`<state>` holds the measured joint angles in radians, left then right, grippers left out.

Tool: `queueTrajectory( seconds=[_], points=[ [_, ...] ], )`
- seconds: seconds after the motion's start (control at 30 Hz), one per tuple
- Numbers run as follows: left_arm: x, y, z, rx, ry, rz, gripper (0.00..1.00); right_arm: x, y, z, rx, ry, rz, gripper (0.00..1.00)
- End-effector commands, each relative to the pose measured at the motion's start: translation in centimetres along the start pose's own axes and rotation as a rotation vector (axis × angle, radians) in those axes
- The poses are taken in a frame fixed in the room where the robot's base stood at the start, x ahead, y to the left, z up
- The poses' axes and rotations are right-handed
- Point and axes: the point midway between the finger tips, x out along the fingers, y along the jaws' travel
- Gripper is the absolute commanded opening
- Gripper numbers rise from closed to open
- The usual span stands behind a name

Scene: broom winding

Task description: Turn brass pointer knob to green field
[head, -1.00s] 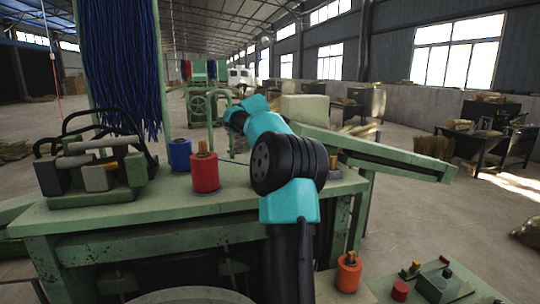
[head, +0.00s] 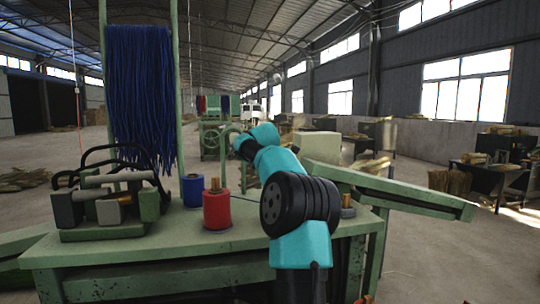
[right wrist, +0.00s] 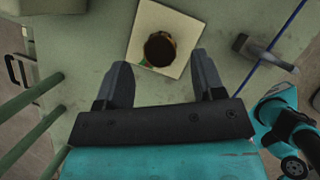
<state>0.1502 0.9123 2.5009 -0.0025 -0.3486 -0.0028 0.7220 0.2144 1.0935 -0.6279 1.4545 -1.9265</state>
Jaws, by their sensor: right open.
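In the right wrist view a round, dark brown and brass knob (right wrist: 160,49) stands on a pale square plate (right wrist: 178,20), with a little green and orange showing at its edge. Its pointer direction is hard to tell. My right gripper (right wrist: 160,60) is open, its two dark fingers apart, with the knob between and slightly beyond the fingertips. I see no contact. In the head view a teal and black arm of mine reaches forward over the bench; its gripper, the knob and the plate do not show there. My left gripper is not seen in either view.
The green bench (head: 150,255) carries a red spool (head: 216,208), a blue spool (head: 193,190) and a black-handled device (head: 110,205) at the left. Blue strands (head: 140,95) hang behind. A grey hammer-like part (right wrist: 262,52) lies right of the plate in the wrist view.

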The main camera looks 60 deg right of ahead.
Motion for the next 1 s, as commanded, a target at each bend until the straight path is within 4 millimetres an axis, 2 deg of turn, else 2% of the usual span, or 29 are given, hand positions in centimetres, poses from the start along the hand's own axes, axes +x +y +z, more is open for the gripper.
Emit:
queueTrajectory(
  seconds=[0.2,0.43,0.67,1.0],
  points=[
    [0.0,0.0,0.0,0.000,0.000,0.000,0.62,-4.3,0.1,-0.1,0.000,0.000,0.004,0.62],
    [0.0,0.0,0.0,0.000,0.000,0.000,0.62,-8.3,0.1,-0.1,0.000,0.000,0.004,0.62],
    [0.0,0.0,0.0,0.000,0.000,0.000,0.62,-11.3,0.1,-0.1,0.001,0.000,0.003,0.62],
    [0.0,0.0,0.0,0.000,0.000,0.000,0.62,-13.7,0.1,0.0,0.000,-0.001,0.001,0.62]
  ],
)
